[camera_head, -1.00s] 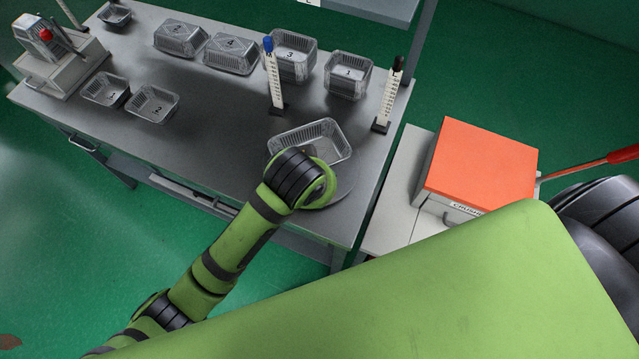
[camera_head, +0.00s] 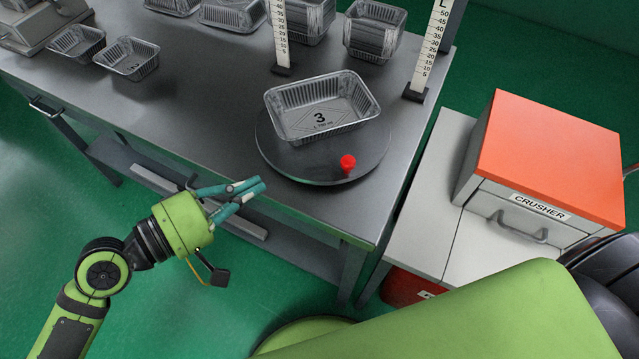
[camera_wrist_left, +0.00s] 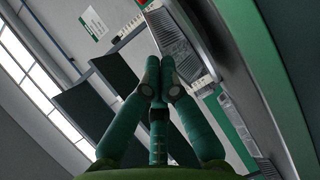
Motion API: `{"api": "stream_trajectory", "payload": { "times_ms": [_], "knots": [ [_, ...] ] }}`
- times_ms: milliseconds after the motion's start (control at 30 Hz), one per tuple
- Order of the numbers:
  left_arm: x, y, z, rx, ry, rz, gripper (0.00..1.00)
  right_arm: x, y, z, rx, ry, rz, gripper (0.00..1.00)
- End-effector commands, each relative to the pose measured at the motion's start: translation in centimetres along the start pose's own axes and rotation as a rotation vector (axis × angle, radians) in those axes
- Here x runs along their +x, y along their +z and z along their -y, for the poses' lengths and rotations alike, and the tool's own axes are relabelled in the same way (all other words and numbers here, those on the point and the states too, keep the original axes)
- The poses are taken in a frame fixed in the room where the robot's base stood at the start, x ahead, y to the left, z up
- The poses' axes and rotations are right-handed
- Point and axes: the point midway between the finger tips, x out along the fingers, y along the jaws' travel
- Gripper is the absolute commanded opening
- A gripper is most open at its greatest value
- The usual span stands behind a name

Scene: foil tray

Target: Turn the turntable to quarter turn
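The turntable (camera_head: 296,164) is a round dark grey disc near the right front corner of the metal table. A red peg (camera_head: 348,162) stands near its front right rim. An open foil tray (camera_head: 318,120) marked 3 sits on the disc, towards its back. My left gripper (camera_head: 262,186) is at the table's front edge, left of the disc and apart from the peg. Its teal fingers lie close together with nothing between them; in the left wrist view the fingertips (camera_wrist_left: 159,72) meet. My right gripper is not in view.
Two upright scales (camera_head: 281,40) (camera_head: 425,60) stand behind the turntable. Stacked foil trays (camera_head: 375,32) are at the back, and two single trays (camera_head: 130,58) at the left. An orange-topped crusher (camera_head: 550,150) stands right of the table. The table left of the disc is clear.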

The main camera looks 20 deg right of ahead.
Motion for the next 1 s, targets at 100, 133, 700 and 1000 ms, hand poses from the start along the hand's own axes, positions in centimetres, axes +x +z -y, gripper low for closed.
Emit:
{"api": "stream_trajectory", "payload": {
  "times_ms": [100, 133, 700, 1000],
  "knots": [
    [-0.6, -0.4, 0.2, -0.035, 0.032, -0.022, 0.0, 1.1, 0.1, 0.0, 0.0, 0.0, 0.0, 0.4],
    [-0.6, -0.5, 0.1, -0.039, 0.037, -0.024, 0.0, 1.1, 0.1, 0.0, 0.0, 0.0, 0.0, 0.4],
    [9.0, -0.8, -0.8, -0.042, 0.041, -0.025, 0.0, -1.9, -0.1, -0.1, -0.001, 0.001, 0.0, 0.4],
    [11.8, 1.7, -0.7, -0.042, 0.036, -0.024, 0.0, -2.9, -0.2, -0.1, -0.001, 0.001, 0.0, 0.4]
  ]
}}
